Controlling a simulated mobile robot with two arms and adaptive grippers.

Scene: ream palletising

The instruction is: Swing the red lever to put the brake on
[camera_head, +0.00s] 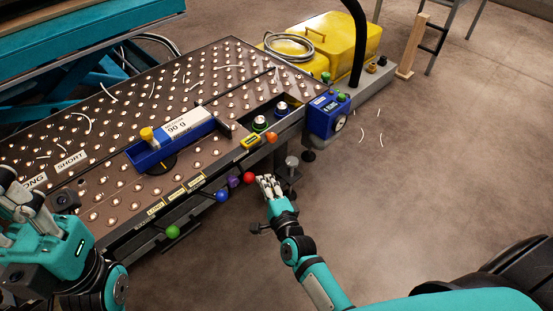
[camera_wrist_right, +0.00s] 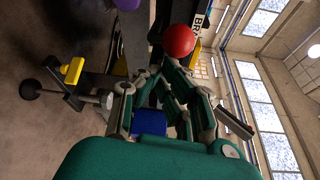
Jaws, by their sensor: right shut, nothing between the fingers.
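The red lever's round knob (camera_head: 248,178) stands out from the front edge of the roller table, right of a purple knob (camera_head: 234,183). My right gripper (camera_head: 268,181) is just right of the red knob, its fingers shut and empty. In the right wrist view the red knob (camera_wrist_right: 179,41) sits just past the fingertips (camera_wrist_right: 163,82), beside a partly hidden label starting "BR" (camera_wrist_right: 197,22). I cannot tell whether the fingers touch the knob. Most of the lever's shaft is hidden. My left gripper (camera_head: 22,205) is at the left edge, and its fingers are unclear.
Blue (camera_head: 222,195), green (camera_head: 173,232) and orange (camera_head: 271,137) knobs line the same edge. A blue holder (camera_head: 150,157) with a white-and-blue ream sits on the table (camera_head: 120,110). A blue box (camera_head: 328,116) stands at the corner. Floor to the right is mostly open.

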